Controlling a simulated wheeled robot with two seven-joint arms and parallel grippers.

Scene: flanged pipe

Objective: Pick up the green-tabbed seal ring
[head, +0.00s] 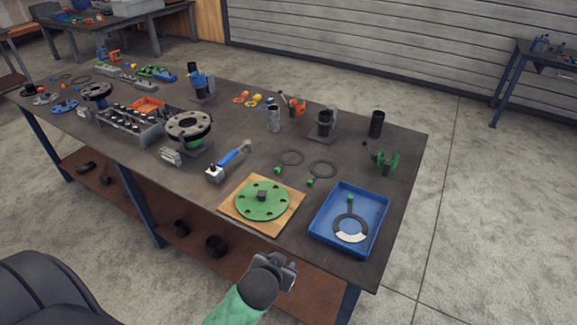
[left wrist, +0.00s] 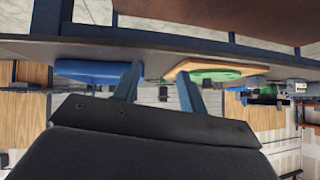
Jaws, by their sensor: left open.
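Two thin dark seal rings with green tabs lie flat on the table, one ring (head: 291,165) at the left and one ring (head: 322,178) at the right. A thicker dark ring (head: 349,215) with a green tab and a pale lower section lies in the blue tray (head: 328,208). My left gripper (head: 286,268) is in front of the table's near edge, below the board and tray, apart from all the rings. In the left wrist view its fingers (left wrist: 157,85) are spread with nothing between them. No ring shows in that view. My right gripper is not in view.
A green flanged disc (head: 252,211) lies on a wooden board (head: 238,221) left of the tray. Behind the board lies a blue-handled tool (head: 230,159). The table's near edge faces my gripper.

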